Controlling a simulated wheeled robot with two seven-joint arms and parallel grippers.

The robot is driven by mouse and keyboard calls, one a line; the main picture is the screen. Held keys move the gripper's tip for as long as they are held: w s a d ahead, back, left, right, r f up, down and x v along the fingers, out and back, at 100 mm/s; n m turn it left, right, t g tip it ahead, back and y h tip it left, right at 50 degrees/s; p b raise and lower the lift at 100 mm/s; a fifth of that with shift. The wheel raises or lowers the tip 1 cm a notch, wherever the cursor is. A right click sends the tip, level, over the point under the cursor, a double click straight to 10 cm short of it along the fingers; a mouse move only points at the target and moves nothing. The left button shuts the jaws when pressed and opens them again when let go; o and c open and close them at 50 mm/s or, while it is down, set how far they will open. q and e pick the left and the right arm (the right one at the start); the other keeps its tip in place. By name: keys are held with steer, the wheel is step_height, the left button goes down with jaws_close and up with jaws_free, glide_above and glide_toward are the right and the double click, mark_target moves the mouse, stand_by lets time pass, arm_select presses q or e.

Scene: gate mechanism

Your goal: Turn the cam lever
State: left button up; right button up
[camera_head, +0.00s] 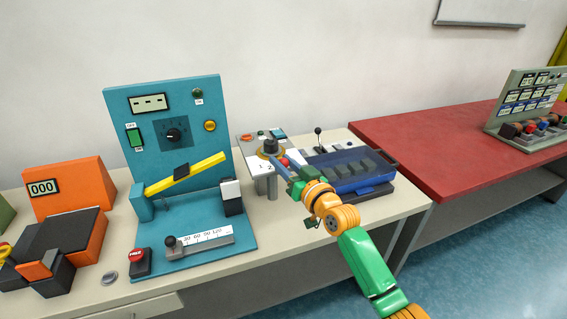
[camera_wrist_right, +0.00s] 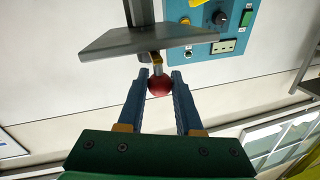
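The cam lever ends in a red ball knob (camera_wrist_right: 159,86) on a short rod in the right wrist view. The rod runs to a grey plate (camera_wrist_right: 135,42) above it. My right gripper (camera_wrist_right: 160,80) has its blue fingers on both sides of the knob, with no clear gap. My fingers hide part of the lever. My left gripper is not in view.
A teal panel (camera_head: 150,105) with a yellow bar (camera_head: 186,173) stands to the left. A blue tray (camera_head: 358,187) lies close to the right of my gripper. An orange device (camera_head: 68,185) is at the far left. A red table (camera_head: 430,145) is at the right.

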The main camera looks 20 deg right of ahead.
jaws_close()
stand_by(1.1)
